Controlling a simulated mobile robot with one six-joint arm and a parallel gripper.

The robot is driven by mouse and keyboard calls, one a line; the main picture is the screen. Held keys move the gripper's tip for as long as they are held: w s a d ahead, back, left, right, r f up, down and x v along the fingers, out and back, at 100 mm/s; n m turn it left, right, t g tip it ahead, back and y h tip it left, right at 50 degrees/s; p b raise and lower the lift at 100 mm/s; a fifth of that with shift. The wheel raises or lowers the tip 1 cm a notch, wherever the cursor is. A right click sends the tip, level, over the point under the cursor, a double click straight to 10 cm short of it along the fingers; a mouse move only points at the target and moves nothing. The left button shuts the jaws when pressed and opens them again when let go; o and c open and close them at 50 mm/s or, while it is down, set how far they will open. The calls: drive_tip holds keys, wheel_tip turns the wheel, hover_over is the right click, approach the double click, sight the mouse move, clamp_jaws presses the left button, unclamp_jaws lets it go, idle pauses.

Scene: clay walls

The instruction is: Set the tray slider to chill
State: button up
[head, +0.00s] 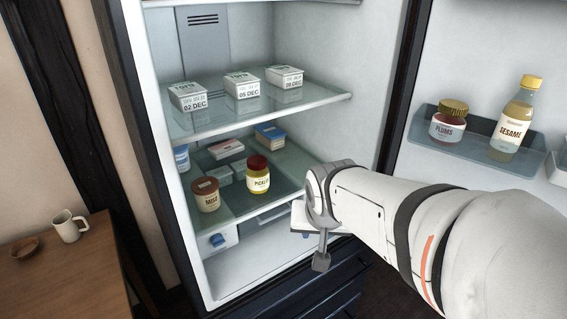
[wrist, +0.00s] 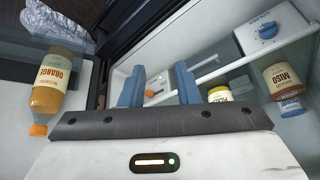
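In the wrist view a small orange knob (wrist: 151,93), which looks like the tray slider, shows between my gripper's fingers, near a pale strip inside the fridge. Its markings are not readable, so I cannot tell its setting. My gripper (wrist: 159,80) is open, with two blue-grey fingers apart and nothing visibly held. I cannot tell whether a finger touches the knob. In the head view my gripper (head: 320,262) is at the fridge's lower right, below the glass shelf, and my arm hides the slider.
A blue dial (head: 218,240) sits on a white box under the lower shelf. The miso jar (head: 206,195) and pickle jar (head: 258,175) stand on that shelf (head: 245,212). The open door, at right, holds a plums jar (head: 447,121) and sesame bottle (head: 511,118). An orange bottle (wrist: 53,88) shows in the wrist view.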

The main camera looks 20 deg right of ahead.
drive_tip(key=w+d+f+m+t+b, duration=0.4)
drive_tip(key=w+f+b, duration=0.1)
drive_tip(key=b, duration=0.3)
drive_tip(key=w+d+f+m+t+b, duration=0.4)
drive_tip(key=w+d+f+m+b, duration=0.1)
drive_tip(key=w+b, duration=0.2)
drive_tip(key=w+d+f+m+t+b, duration=0.3)
drive_tip(key=w+d+f+m+b, duration=0.1)
drive_tip(key=w+b, duration=0.4)
drive_tip(key=shift+w+d+f+m+t+h+b, duration=0.15)
drive_tip(key=shift+d+f+t, duration=0.05)
drive_tip(key=shift+d+f, duration=0.25)
drive_tip(key=shift+w+d+f+m+t+h+b, duration=0.1)
drive_tip(key=shift+d+f+m+t+h+b, duration=0.15)
drive_tip(key=shift+f, duration=0.3)
drive_tip(key=shift+w+d+f+m+t+y+b, duration=0.25)
drive_tip(key=shift+d+f+m+t+y+b, duration=0.15)
drive_tip(key=shift+b, duration=0.3)
drive_tip(key=shift+w+r+b, duration=0.1)
drive_tip(key=shift+w+b, duration=0.2)
drive_tip(key=shift+w, duration=0.15)
drive_tip(key=w+b, duration=0.2)
drive_tip(key=w, duration=0.5)
drive_tip(key=shift+d+r, duration=0.1)
drive_tip(key=shift+d, duration=0.05)
clamp_jaws()
